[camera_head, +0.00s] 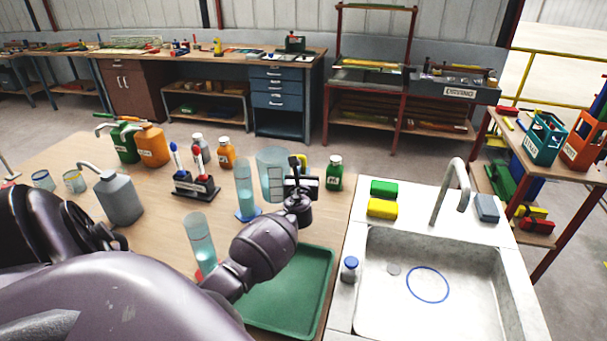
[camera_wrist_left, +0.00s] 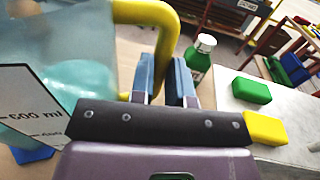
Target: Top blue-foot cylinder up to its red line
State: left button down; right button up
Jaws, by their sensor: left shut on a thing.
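The blue-foot cylinder (camera_head: 244,180) stands on the table with pale blue liquid in it; I cannot make out its red line. Its blue foot (camera_wrist_left: 32,154) shows at the lower left of the left wrist view. A clear jug (camera_head: 270,165) with bluish liquid is just right of the cylinder; its scale and liquid fill the left of the wrist view (camera_wrist_left: 70,75). My left gripper (camera_head: 301,180) is shut on the jug's yellow handle (camera_wrist_left: 165,28). Whether the jug touches the table is hidden. My right gripper is not in view.
A red-foot cylinder (camera_head: 201,242) stands nearer, by my left arm. A green tray (camera_head: 310,300) lies in front. A green bottle (camera_head: 334,175) stands right of the jug, a marker stand (camera_head: 195,190) left. The sink (camera_head: 440,290) and sponges (camera_head: 382,207) are right.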

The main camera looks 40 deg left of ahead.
pick_arm(q)
jog(key=shift+r, duration=0.2)
jog(key=s+a+r+n+y, duration=0.1)
jog(key=s+r+n, duration=0.1)
jog(key=r+n, duration=0.5)
jog(key=s+a+r+n+y, duration=0.1)
jog(key=s+a+r+n, duration=0.1)
jog(key=r+n, duration=0.5)
jog(key=shift+s+a+r+y+b, duration=0.3)
jog(key=shift+r+y+b, duration=0.15)
jog(key=shift+r, duration=0.6)
dwell(2.8)
jog(key=shift+s+a+r+n, duration=0.3)
jog(key=shift+r+n, duration=0.1)
jog(key=shift+n, duration=0.2)
dwell(2.0)
